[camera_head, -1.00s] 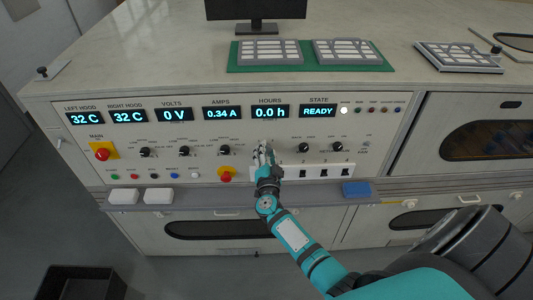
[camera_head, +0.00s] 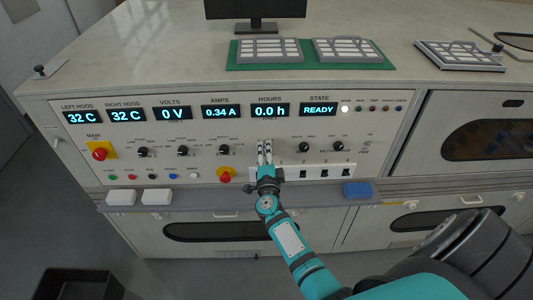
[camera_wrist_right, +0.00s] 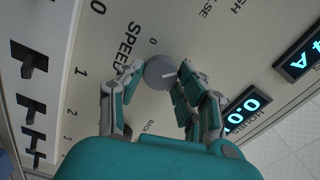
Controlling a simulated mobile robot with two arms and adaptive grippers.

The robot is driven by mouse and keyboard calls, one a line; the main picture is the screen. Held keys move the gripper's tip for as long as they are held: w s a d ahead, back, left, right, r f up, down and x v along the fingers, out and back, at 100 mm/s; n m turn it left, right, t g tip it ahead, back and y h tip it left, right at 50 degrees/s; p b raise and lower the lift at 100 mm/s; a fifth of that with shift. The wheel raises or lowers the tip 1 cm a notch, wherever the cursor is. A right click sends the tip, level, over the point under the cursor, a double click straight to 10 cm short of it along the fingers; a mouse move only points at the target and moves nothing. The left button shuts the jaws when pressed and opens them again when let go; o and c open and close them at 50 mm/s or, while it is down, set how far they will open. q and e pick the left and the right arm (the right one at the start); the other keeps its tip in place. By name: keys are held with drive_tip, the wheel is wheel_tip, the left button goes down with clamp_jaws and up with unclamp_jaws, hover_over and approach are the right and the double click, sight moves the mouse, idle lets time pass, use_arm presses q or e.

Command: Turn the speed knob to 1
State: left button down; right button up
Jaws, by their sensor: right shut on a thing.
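The speed knob (camera_wrist_right: 160,72) is a round grey knob with a short white line on its face, seen in the right wrist view. The line points right, toward the display side of the panel. The word SPEED is printed beside it, with a 0 mark near its upper edge. My right gripper (camera_head: 265,147) has a finger on either side of the knob and is shut on it, as the right wrist view (camera_wrist_right: 156,82) also shows. In the head view the fingers hide the knob. My left gripper is out of view.
Several black knobs (camera_head: 183,150) lie left of the gripper. The state display (camera_head: 318,110) reads READY. A narrow ledge (camera_head: 240,199) runs below the panel.

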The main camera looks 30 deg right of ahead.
drive_tip(key=shift+f, duration=0.1)
drive_tip(key=o, duration=1.1)
drive_tip(key=shift+o, duration=0.2)
drive_tip(key=v, duration=1.2)
drive_tip(key=shift+s+d, duration=0.1)
drive_tip(key=s+a+f+n+y, duration=0.1)
drive_tip(key=a+f+n+y, duration=0.25)
drive_tip(key=f, duration=0.35)
drive_tip(key=s+a+f+n+y, duration=0.1)
drive_tip(key=a+f+n+y, duration=0.2)
drive_tip(key=a+f+n, duration=0.35)
drive_tip(key=s+a+f+n+g+y, duration=0.25)
drive_tip(key=s+f, duration=0.25)
drive_tip(key=f, duration=0.3)
drive_tip(key=s+a+f+n+g+y, duration=0.1)
drive_tip(key=s+f+n+g, duration=0.3)
drive_tip(key=f, duration=0.5)
drive_tip(key=s+d+f+n+g, duration=0.2)
drive_tip(key=s+f, duration=0.3)
drive_tip(key=s, duration=0.5)
drive_tip(key=s+d+f+n+g, duration=0.1)
drive_tip(key=s+f+n+g, duration=0.2)
drive_tip(key=s, duration=0.7)
drive_tip(key=s+d+f+n+g, duration=0.2)
drive_tip(key=s+f, duration=0.4)
drive_tip(key=s, duration=0.5)
drive_tip(key=shift+d+f+n+g, duration=0.3)
drive_tip(key=shift+d+n+g, duration=0.05)
